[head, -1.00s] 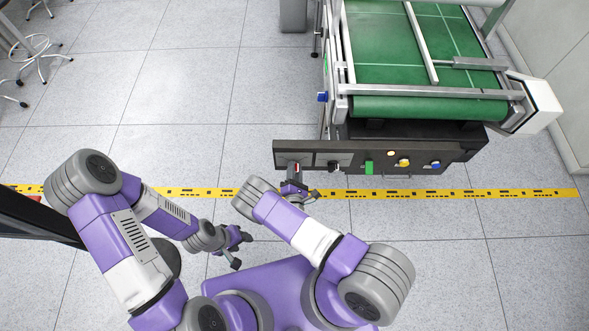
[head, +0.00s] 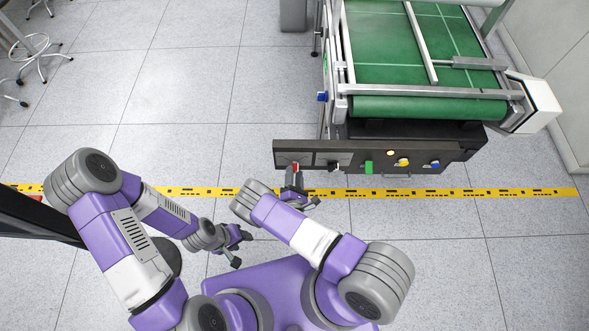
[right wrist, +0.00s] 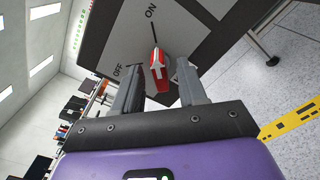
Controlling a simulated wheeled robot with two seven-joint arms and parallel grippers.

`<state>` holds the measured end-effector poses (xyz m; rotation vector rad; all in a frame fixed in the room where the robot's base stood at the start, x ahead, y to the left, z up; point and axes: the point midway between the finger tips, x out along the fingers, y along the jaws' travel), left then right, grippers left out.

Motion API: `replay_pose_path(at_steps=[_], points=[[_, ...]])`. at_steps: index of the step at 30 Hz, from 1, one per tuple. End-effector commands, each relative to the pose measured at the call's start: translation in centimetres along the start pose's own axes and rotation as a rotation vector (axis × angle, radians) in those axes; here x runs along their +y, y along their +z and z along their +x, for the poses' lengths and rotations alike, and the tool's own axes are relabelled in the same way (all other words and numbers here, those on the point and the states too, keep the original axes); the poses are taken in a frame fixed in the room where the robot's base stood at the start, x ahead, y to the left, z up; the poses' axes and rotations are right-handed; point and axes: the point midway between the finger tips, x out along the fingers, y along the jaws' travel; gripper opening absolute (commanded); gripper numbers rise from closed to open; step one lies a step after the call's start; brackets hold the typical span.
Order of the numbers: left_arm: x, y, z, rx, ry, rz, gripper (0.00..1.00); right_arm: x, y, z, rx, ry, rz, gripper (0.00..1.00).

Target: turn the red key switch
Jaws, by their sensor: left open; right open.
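The red key switch (right wrist: 158,73) sits on a grey panel plate with ON and OFF marks in the right wrist view. In the head view the red switch (head: 296,167) shows small at the left of the control panel. My right gripper (right wrist: 158,75) is open, with one finger on each side of the switch; I cannot tell whether they touch it. It also shows in the head view (head: 294,182) in front of the panel. My left gripper (head: 236,250) is open and empty, low over the floor.
The dark control panel (head: 440,178) also carries a black switch (head: 334,165), a green button (head: 369,167), a yellow knob (head: 403,162) and a blue knob (head: 435,164). A green conveyor belt (head: 390,60) lies behind it.

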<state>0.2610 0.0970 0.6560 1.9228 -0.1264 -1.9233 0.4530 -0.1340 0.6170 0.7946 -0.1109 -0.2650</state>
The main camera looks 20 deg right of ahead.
Motion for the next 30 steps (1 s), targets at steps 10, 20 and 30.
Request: replay_pose_path(at_steps=[10, 20, 30], points=[[0.3, 0.0, -0.9, 0.000, 0.000, 0.000, 0.49, 0.1, 0.0, -4.8, 0.001, 0.001, 0.000, 0.41], [0.3, 0.0, -0.9, 0.000, 0.000, 0.000, 0.49, 0.0, 0.0, -5.2, -0.001, 0.000, 0.001, 0.41], [0.3, 0.0, -0.9, 0.000, 0.000, 0.000, 0.49, -0.2, 0.3, -5.0, -0.012, -0.020, -0.004, 0.41]])
